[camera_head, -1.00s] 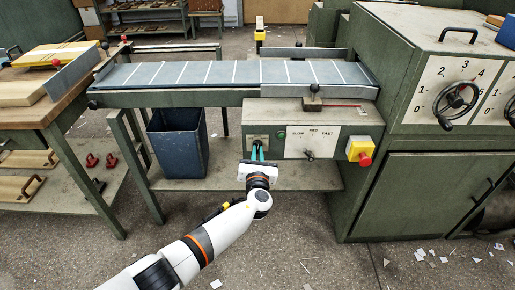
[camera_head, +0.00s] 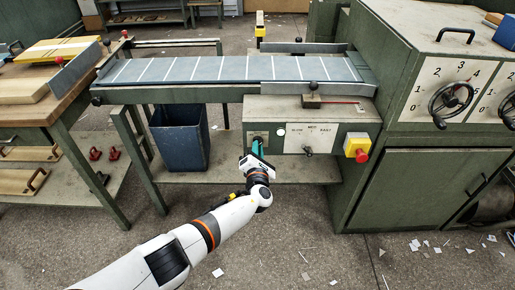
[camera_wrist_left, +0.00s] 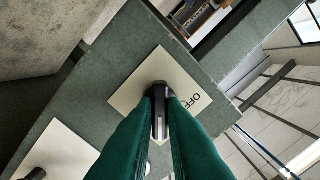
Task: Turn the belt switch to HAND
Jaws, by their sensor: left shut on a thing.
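The belt switch is a dark knob (camera_wrist_left: 160,96) on a small pale plate (camera_head: 257,135) at the left of the feeder's front control box. The plate (camera_wrist_left: 133,92) shows the word OFF in the left wrist view; its other lettering is hidden by my fingers. My left gripper (camera_head: 257,146) has teal fingers and is shut on the knob. In the left wrist view the fingers (camera_wrist_left: 160,100) press on both sides of it, and the knob and gripper are turned relative to the plate. My right gripper is not in view.
A white lamp (camera_head: 280,132) and a speed plate (camera_head: 310,137) with a small lever sit right of the switch. A yellow box with a red button (camera_head: 357,147) is farther right. The striped belt (camera_head: 210,69) runs above; a blue bin (camera_head: 180,140) stands below left.

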